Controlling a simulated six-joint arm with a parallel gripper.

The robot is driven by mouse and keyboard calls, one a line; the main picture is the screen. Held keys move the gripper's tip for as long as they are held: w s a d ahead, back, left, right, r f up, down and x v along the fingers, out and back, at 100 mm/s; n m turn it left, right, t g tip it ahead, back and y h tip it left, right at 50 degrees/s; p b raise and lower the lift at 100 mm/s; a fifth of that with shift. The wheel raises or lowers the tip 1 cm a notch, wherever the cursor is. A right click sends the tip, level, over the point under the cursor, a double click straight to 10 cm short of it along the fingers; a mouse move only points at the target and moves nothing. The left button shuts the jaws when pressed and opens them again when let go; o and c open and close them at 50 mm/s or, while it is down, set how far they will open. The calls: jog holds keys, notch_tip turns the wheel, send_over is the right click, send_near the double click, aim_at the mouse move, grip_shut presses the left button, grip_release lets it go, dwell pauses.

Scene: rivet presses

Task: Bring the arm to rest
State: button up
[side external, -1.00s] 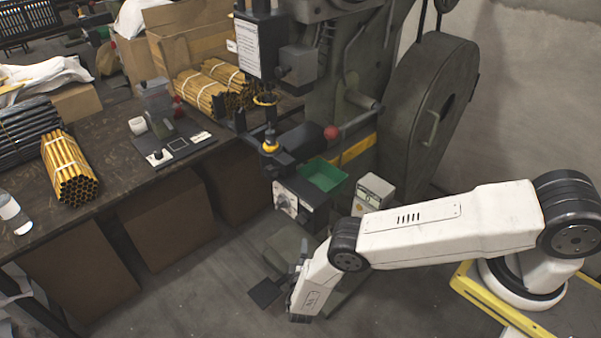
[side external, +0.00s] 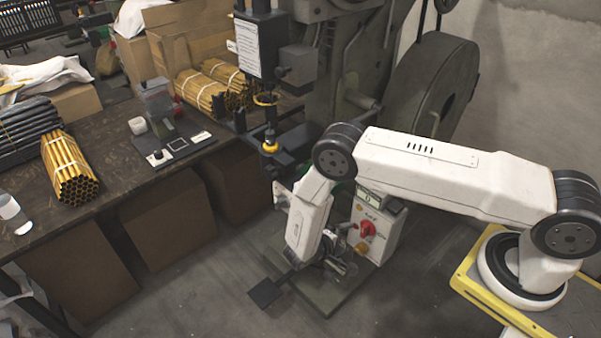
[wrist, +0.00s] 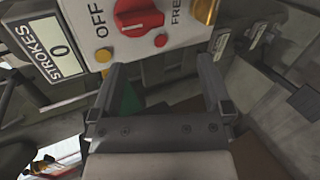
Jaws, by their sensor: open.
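My gripper (wrist: 162,72) is open and empty in the wrist view, with its two dark fingers apart and nothing between them. The grey control box (wrist: 125,25) with a red knob, "OFF" lettering and a stroke counter reading 0 is just beyond the fingertips in that view. In the side view my gripper (side external: 338,262) is small and dark, low in front of the control box (side external: 375,225) and above the press base plate (side external: 325,298). I cannot tell from the side view whether it touches anything.
The press (side external: 325,65) and its big flywheel (side external: 432,90) stand behind my arm. The green tray (wrist: 130,100) is mostly hidden by my arm in the side view. A workbench (side external: 105,195) with bundled yellow rods (side external: 68,168) is at left.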

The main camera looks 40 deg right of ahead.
jog(key=s+r+t+y, duration=0.1)
jog(key=r+y, duration=0.3)
jog(key=r, duration=0.6)
jog(key=s+a+r+m+t+y, duration=0.1)
jog(key=s+r+y, duration=0.3)
jog(key=r, duration=0.5)
jog(key=s+a+r+t+y, duration=0.1)
jog(key=s+r+y, duration=0.2)
jog(key=r, duration=0.7)
jog(key=shift+s+a+r+y, duration=0.2)
jog(key=shift+r+y, duration=0.1)
jog(key=shift+y, duration=0.6)
jog(key=shift+w, duration=0.1)
